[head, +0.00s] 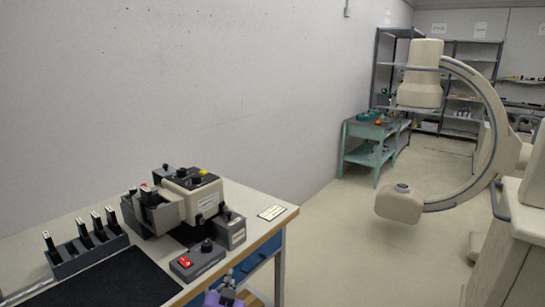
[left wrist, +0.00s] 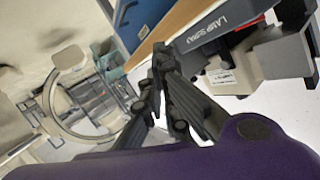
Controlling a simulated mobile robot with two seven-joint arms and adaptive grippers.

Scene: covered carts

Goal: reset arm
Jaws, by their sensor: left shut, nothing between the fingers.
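My left gripper (head: 228,283) shows at the bottom edge of the head view, beside the table's front right corner. Its purple wrist is mostly cut off there. In the left wrist view its dark fingers (left wrist: 160,62) come together at the tips, with nothing between them. They look apart from the table and the devices. The rest of my left arm is hidden below the frame. My right gripper is not in view.
A table (head: 268,226) bears a beige-and-black device (head: 183,203), a box with a red switch (head: 198,260), a rack of several upright pieces (head: 85,252) and a black mat (head: 105,284). A C-shaped machine (head: 482,90) stands right. Floor between is clear.

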